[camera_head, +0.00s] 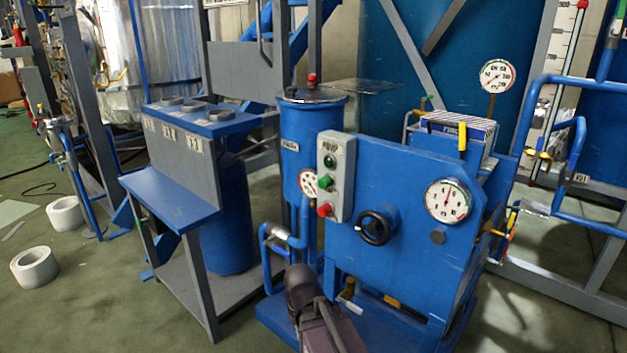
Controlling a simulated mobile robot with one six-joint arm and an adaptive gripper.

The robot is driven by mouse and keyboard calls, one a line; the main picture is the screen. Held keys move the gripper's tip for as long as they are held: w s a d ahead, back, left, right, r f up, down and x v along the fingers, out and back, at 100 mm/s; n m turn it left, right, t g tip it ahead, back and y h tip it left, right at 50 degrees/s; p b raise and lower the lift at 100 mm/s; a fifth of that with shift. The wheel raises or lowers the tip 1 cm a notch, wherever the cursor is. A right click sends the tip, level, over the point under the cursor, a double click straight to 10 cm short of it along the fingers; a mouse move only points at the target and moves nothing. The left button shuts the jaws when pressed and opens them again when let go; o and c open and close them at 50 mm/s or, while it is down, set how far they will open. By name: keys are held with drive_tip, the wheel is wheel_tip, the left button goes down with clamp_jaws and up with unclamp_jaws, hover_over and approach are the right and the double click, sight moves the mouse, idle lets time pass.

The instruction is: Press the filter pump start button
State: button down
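A grey control box (338,176) with a label at its top, apparently reading "PUMP", is fixed at the left edge of the blue pump unit (405,250). It carries a dark green upper button (330,161), a second green button or lamp (331,182) below it, and a red button (325,210) at the bottom. Which green one is the start button I cannot tell. Dark parts of my arm show at the bottom centre, below and in front of the box. I cannot make out my gripper's fingers. Nothing of mine covers the buttons.
A black handwheel (376,226) and a round gauge (448,200) sit right of the box. A blue pipe (283,240) bends out below left. A blue bench (170,188) stands left. Two white rolls (34,267) (66,215) lie on the left floor.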

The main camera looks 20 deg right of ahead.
wheel_tip(320, 180, up, 11)
drive_tip(key=p, duration=1)
drive_tip(key=shift+s+f, duration=0.1)
drive_tip(key=shift+s, duration=0.05)
